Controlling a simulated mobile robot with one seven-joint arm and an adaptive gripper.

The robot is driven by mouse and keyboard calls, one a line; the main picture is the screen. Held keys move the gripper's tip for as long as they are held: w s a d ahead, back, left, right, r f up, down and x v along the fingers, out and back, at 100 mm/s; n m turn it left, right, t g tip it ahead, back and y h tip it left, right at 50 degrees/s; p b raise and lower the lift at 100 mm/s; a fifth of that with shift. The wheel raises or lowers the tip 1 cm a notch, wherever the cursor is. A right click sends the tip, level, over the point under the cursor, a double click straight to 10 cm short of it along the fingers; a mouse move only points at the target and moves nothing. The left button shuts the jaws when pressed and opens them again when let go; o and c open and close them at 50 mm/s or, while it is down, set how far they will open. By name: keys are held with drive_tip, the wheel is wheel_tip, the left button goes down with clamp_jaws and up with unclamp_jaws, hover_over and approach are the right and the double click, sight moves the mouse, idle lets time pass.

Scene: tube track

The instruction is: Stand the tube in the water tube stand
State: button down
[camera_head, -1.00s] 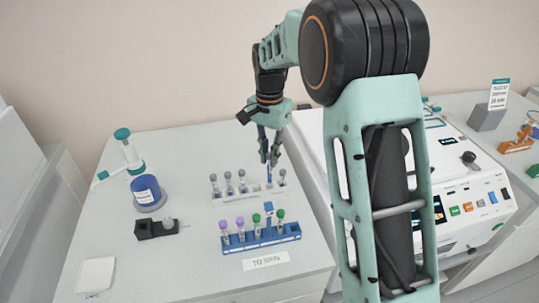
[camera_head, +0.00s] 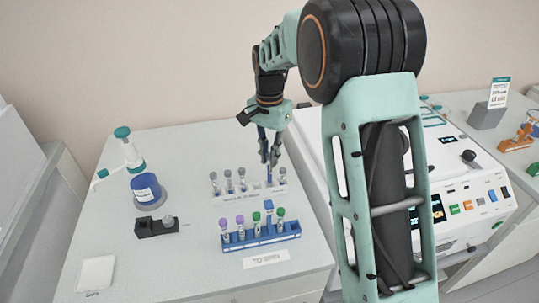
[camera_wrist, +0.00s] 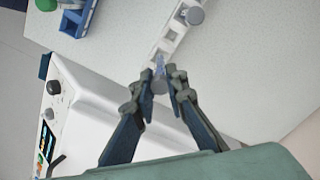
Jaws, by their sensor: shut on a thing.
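The water tube stand (camera_head: 222,198) is a low white rack on the bench, with several grey-capped tubes upright in it.
A blue rack (camera_head: 260,241) with purple- and green-capped tubes stands in front, above a label. A white machine (camera_head: 470,185) stands close at right. Bare bench lies between these groups.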

drive_tip(key=shift+f, duration=0.3)
drive_tip(key=shift+f+b, duration=0.3)
drive_tip(key=shift+f, duration=0.15)
idle(0.4)
drive_tip(key=shift+f+b, duration=0.35)
drive_tip(key=shift+f, duration=0.15)
drive_tip(key=c, duration=1.8)
unclamp_jaws()
drive_tip(key=shift+c, duration=0.2)
drive_tip(key=shift+r, duration=0.15)
